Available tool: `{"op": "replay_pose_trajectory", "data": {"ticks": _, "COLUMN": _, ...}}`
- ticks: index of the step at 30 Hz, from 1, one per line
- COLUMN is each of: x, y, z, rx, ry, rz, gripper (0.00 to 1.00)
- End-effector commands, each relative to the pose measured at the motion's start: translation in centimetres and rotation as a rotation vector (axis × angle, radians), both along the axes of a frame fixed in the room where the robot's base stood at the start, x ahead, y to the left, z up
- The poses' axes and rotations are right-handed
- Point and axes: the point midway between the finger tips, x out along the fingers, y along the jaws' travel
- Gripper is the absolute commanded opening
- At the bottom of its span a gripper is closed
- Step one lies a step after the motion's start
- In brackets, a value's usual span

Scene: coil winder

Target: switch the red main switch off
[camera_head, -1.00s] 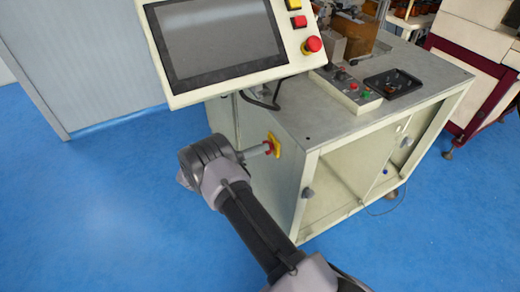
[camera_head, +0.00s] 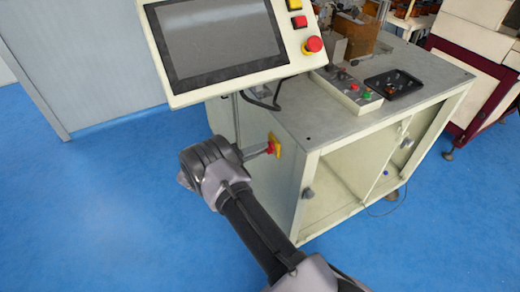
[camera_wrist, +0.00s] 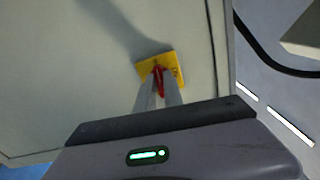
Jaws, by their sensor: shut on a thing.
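The red main switch handle (camera_head: 271,148) sits on a yellow plate (camera_head: 277,139) on the side panel of the machine cabinet. In the wrist view the red handle (camera_wrist: 159,76) points toward me, roughly upright in the picture, on the yellow plate (camera_wrist: 175,63). My gripper (camera_head: 266,150) reaches the switch from the left. Its two grey fingers (camera_wrist: 158,88) are shut on the red handle, one on each side. The fingers hide part of the handle.
A tilted control screen (camera_head: 220,40) with a red emergency button (camera_head: 313,44) hangs above my wrist. A dark cable (camera_head: 262,103) hangs below it. The cabinet top (camera_head: 320,116) holds a button box and a black tray (camera_head: 393,84). Blue floor to the left is clear.

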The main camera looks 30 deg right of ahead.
Motion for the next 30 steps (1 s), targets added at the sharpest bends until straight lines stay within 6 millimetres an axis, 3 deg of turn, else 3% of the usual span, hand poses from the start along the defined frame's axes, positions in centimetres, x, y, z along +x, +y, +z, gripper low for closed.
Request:
{"op": "replay_pose_trajectory", "data": {"ticks": 23, "x": -0.03, "y": 0.03, "z": -0.1, "rx": -0.003, "ry": 0.095, "rz": 0.0, "gripper": 0.0}}
{"op": "replay_pose_trajectory", "data": {"ticks": 24, "x": -0.03, "y": 0.03, "z": -0.1, "rx": -0.003, "ry": 0.095, "rz": 0.0, "gripper": 0.16}}
{"op": "replay_pose_trajectory", "data": {"ticks": 27, "x": -0.02, "y": 0.03, "z": -0.09, "rx": -0.003, "ry": 0.095, "rz": 0.0, "gripper": 0.34}}
{"op": "replay_pose_trajectory", "data": {"ticks": 30, "x": -0.01, "y": 0.02, "z": -0.08, "rx": -0.003, "ry": 0.095, "rz": 0.0, "gripper": 0.34}}
